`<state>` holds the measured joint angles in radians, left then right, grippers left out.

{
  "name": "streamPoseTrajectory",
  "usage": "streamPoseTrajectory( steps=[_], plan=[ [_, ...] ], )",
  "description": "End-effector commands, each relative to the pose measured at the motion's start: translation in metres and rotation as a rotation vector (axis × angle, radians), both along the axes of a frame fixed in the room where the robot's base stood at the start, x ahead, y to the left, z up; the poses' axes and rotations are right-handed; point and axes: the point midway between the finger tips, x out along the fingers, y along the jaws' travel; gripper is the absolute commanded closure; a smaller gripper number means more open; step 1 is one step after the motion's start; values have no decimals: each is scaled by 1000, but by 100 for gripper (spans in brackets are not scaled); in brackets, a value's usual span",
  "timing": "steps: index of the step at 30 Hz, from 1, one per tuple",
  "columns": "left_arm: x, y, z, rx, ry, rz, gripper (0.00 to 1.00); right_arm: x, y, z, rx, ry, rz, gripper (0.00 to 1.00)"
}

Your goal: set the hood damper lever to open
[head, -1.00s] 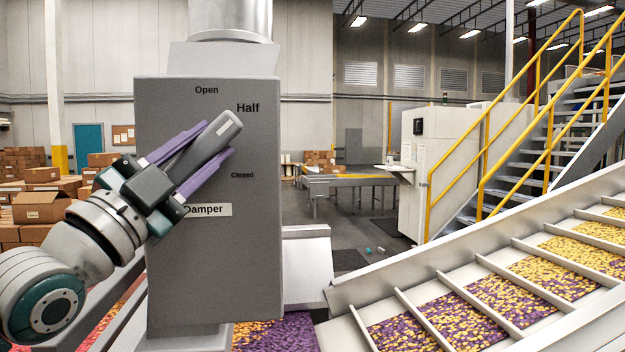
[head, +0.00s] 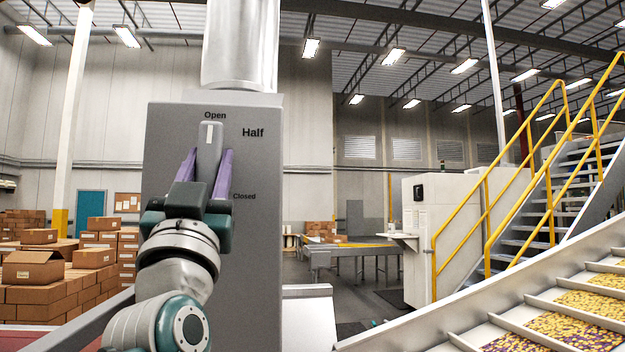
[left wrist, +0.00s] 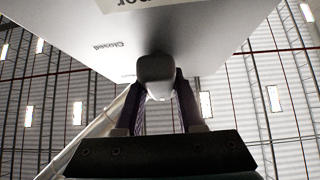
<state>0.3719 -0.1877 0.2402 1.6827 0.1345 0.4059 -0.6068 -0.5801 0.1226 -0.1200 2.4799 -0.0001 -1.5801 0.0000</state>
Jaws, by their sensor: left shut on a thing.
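The grey damper lever (head: 209,146) stands on the face of a grey damper box (head: 262,210). It points straight up, its tip just under the word Open. Half and Closed are printed to its right. My left gripper (head: 207,165) has its purple fingers on both sides of the lever and is shut on it. In the left wrist view the lever's end (left wrist: 155,70) sits between the fingers, with the box's underlit face (left wrist: 90,25) behind it. The Damper label is hidden by my arm in the head view. My right gripper is not in view.
A metal duct (head: 240,50) rises from the box. A candy conveyor (head: 545,310) slopes at the lower right, below yellow-railed stairs (head: 540,190). Cardboard boxes (head: 60,275) are stacked at the left. Open floor lies behind, by a roller table (head: 350,250).

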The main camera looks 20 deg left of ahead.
Motion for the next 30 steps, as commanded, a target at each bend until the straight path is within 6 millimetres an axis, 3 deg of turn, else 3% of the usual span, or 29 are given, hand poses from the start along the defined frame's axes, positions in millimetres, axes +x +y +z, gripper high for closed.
streamPoseTrajectory(
  steps=[20, 21, 28, 30],
  plan=[
    [1, 1, -2, -52, -25, -2, 100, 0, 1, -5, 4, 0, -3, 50],
    [1, 1, -2, -52, -25, -2, 58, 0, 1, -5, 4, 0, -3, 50],
    [1, 0, -1, -49, -27, -1, 32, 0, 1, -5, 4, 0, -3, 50],
    [0, 0, -1, -49, -26, 0, 32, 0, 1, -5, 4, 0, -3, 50]
  ],
)
